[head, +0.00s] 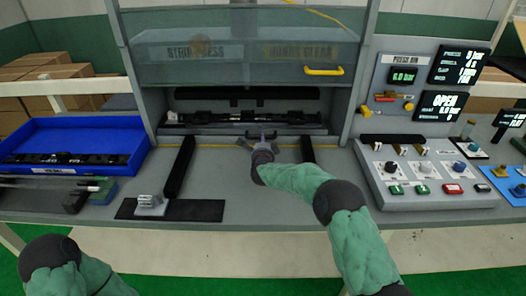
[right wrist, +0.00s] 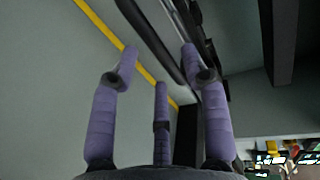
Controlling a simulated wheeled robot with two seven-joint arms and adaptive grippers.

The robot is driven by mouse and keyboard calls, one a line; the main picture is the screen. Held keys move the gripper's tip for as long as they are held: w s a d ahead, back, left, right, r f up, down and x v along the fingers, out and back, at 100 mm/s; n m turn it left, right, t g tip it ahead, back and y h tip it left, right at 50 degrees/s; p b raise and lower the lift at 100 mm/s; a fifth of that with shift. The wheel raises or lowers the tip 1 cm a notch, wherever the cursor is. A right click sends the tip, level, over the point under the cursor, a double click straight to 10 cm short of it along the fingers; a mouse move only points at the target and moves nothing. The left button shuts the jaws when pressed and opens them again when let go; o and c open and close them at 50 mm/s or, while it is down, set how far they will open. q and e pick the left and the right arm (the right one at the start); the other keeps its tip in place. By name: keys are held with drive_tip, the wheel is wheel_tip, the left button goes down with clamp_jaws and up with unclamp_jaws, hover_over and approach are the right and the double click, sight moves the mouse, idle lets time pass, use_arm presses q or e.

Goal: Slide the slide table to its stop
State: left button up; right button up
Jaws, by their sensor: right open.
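The slide table (head: 205,128) sits in the press opening, under the raised clear guard, with a long dark fixture (head: 245,118) on top. A small dark handle (head: 250,134) shows at its front edge. My right gripper (head: 263,143) is at the front edge, close to the handle. In the right wrist view, its purple fingers (right wrist: 158,72) are spread open, with a dark bar (right wrist: 150,40) behind them; I cannot tell whether they touch it. My left forearm is at the lower left; its gripper is out of the picture.
Two black rails (head: 180,166) run forward on the grey bench, the right one partly behind my arm. A blue tray (head: 100,124) with dark trim parts is at left. A button panel (head: 425,172) stands at right. The guard (head: 235,60) with a yellow handle (head: 323,71) is above.

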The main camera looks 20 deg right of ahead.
drive_tip(key=v, duration=0.7)
drive_tip(key=shift+s+a+r, duration=0.1)
drive_tip(key=shift+s+a, duration=0.05)
drive_tip(key=shift+s, duration=0.2)
